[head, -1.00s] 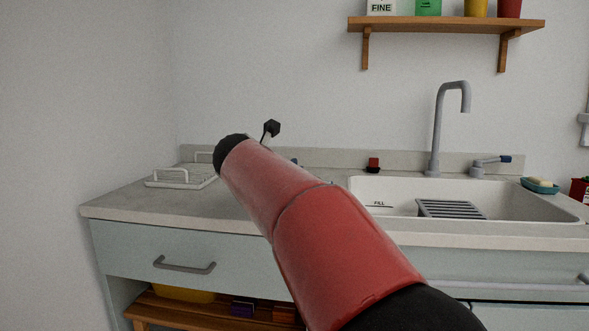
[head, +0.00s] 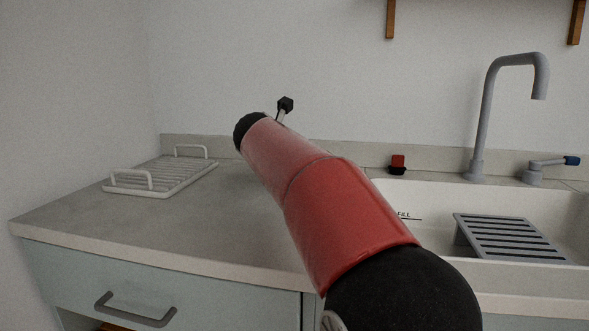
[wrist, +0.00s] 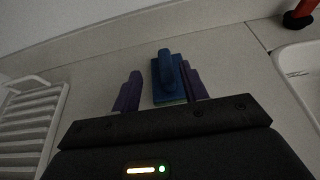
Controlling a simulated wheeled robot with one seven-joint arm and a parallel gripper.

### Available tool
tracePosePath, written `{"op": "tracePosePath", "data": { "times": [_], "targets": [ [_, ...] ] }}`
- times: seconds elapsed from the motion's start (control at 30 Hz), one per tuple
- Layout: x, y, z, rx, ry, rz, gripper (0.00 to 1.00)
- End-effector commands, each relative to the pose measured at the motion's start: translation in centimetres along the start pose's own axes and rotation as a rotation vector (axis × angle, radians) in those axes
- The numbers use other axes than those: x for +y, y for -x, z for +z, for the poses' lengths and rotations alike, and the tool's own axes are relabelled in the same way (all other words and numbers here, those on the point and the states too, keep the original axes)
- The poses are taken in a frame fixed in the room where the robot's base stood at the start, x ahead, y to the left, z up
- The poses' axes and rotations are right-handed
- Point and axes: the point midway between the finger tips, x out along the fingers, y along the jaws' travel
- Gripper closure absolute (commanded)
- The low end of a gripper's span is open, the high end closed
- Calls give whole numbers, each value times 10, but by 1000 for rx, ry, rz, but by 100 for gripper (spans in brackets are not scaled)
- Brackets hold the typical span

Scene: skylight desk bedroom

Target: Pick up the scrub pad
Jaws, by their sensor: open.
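The scrub pad (wrist: 168,82), a blue block with a raised grip on top and a thin greenish layer at its lower edge, lies on the grey counter in the wrist view. My gripper (wrist: 161,72) is open, with one purple finger on the left of the pad and one on the right. The right finger looks very near the pad and the left one has a gap. I cannot tell whether the fingers are level with the pad or above it. In the head view my red arm hides both pad and gripper.
A white wire rack (head: 165,177) stands on the counter (head: 85,215) at left; it also shows in the wrist view (wrist: 30,125). At right is the white sink (head: 430,199) with a grey slatted rack (head: 508,237), tap (head: 487,115) and small red-and-black item (head: 398,164) behind.

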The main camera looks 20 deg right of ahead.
Motion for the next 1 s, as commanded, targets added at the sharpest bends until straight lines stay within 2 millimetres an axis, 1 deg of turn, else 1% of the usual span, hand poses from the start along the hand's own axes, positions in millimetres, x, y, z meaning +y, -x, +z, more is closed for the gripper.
{"op": "tracePosePath", "data": {
  "times": [0.17, 0.3, 0.4, 0.5, 0.67, 0.77, 1.0],
  "targets": [
    [-3, -17, -2, 1, -1, -2, 56],
    [-8, -38, -4, 2, 0, -4, 56],
    [-7, -52, -3, 1, -1, -3, 56],
    [-7, -57, -2, 0, -1, 0, 56],
    [-7, -56, -2, 0, -1, 0, 56],
    [-7, -56, -2, 0, -1, 0, 68],
    [-7, -56, -2, 0, -1, 0, 100]
  ]
}}
